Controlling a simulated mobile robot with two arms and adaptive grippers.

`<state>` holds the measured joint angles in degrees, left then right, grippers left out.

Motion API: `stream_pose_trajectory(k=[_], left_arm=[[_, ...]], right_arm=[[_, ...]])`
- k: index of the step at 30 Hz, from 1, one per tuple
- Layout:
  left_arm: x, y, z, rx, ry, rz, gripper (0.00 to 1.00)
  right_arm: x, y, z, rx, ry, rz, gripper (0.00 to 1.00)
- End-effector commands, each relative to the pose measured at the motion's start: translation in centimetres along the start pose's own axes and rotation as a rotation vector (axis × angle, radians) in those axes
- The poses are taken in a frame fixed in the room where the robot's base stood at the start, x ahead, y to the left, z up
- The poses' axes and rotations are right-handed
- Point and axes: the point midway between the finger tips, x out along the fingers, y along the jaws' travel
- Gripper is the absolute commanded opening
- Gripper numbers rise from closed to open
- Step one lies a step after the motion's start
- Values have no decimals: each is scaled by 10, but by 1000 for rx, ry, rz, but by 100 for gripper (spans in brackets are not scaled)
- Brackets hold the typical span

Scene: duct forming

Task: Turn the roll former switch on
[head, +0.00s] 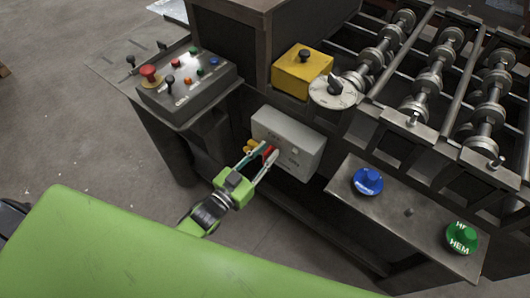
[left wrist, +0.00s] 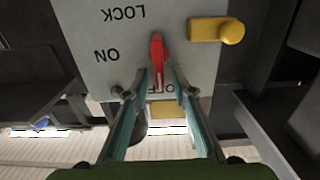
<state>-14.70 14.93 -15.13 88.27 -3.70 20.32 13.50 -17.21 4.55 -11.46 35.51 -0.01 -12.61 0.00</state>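The roll former switch is a red handle (left wrist: 157,60) on a light grey box (head: 289,142) on the machine's side. In the left wrist view the labels are upside down: LOCK at the top, ON at the left, and OFF below, partly hidden by the fingers. The handle lies along the line between its top and the OFF label. My left gripper (head: 268,154) is in front of the box. In the left wrist view its two fingertips (left wrist: 163,78) stand on either side of the handle's lower end, with gaps visible. My right gripper is not in view.
A yellow latch (left wrist: 216,30) sits beside the handle. A control panel (head: 188,78) with a red button and levers stands at the left. A shelf (head: 408,212) with a blue knob (head: 367,181) and a green knob (head: 461,238) is at the right. Rollers are above.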

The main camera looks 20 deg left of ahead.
Motion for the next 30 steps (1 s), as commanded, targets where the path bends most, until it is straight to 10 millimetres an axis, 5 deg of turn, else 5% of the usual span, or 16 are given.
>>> stream_pose_trajectory(k=[2,5,6,19,30], left_arm=[[0,0,0,0,0,0,24],[0,0,0,0,0,0,1],[0,0,0,0,0,0,0],[0,1,0,45,0,-1,0],[0,8,1,306,1,-1,0]], right_arm=[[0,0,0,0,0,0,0],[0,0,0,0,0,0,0],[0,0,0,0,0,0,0],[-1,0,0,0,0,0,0],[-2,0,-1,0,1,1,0]])
